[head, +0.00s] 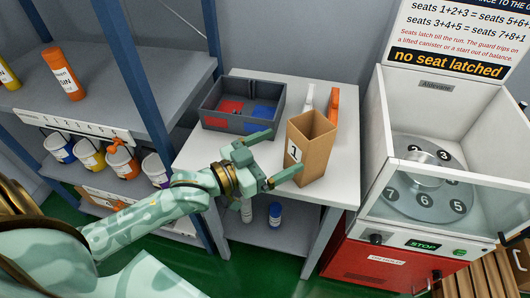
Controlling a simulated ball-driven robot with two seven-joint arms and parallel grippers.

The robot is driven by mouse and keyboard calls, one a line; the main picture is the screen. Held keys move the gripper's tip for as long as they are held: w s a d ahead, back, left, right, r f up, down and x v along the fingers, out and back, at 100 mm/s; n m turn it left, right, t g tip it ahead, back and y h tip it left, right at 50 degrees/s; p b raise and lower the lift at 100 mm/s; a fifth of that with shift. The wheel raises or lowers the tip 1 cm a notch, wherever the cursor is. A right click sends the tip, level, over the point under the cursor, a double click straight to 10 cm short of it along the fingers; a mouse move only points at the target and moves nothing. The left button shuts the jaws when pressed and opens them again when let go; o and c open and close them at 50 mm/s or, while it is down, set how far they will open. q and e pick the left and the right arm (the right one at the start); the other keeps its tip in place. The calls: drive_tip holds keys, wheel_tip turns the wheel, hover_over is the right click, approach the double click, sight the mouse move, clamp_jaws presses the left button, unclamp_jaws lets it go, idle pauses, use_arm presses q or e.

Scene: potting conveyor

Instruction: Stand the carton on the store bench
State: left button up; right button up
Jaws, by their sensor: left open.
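My left gripper (284,152) is open beside the carton's left side. Its lower fingertip overlaps the carton's lower edge in the picture; I cannot tell whether it touches. My right gripper is not in view.
A grey divided bin (212,122) with red and blue parts sits behind my gripper. A white bottle (307,100) and an orange item (334,104) stand behind the carton. A seat machine (376,165) is at right, a shelf rack (150,80) at left.

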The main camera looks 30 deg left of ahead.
use_arm(q)
drive_tip(key=v, duration=0.3)
drive_tip(key=shift+f, duration=0.1)
